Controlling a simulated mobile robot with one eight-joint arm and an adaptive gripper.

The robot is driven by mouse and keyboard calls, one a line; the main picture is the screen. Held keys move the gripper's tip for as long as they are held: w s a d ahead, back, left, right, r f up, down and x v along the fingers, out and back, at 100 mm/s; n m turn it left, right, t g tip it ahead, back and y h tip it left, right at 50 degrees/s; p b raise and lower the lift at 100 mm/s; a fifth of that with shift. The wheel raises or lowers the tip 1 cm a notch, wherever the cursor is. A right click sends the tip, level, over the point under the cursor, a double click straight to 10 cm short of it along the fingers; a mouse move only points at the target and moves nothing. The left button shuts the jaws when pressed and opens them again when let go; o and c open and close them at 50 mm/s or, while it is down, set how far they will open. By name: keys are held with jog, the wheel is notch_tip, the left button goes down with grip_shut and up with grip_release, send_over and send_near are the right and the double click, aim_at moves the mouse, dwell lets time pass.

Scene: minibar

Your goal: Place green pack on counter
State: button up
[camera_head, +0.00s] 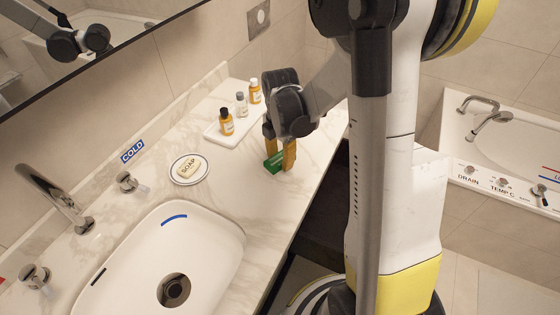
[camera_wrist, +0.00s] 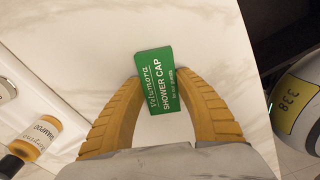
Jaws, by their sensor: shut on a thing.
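The green pack (camera_wrist: 158,82), labelled "SHOWER CAP", sits between the fingertips of my gripper (camera_wrist: 160,88) in the wrist view. In the head view the green pack (camera_head: 274,162) is at the fingertips of my gripper (camera_head: 280,157), low over the counter's right part. My gripper is shut on the pack. The marble counter (camera_head: 230,195) lies below it; I cannot tell whether the pack touches the surface.
A white tray (camera_head: 216,134) with small bottles (camera_head: 241,103) stands left of my gripper. A soap dish (camera_head: 175,172) and the sink (camera_head: 140,250) are further left. The counter's front edge (camera_wrist: 252,85) is close to the pack's right.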

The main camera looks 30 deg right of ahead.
aim_at(280, 159)
jog(key=shift+r, duration=0.1)
jog(key=o, duration=0.8)
notch_tip(280, 159, up, 12)
jog(key=p, duration=0.5)
jog(key=shift+s+a+r+m+t, duration=1.2)
jog(key=shift+s+a+r+m, duration=0.7)
jog(key=shift+m, duration=1.45)
jog(key=shift+s+a+r+m+t, duration=1.35)
jog(key=shift+s+m, duration=0.9)
jog(key=shift+m, duration=1.15)
jog(key=shift+s+a+r+m+t, duration=1.05)
jog(key=shift+s+a+r+m, duration=0.9)
jog(key=shift+m, duration=1.4)
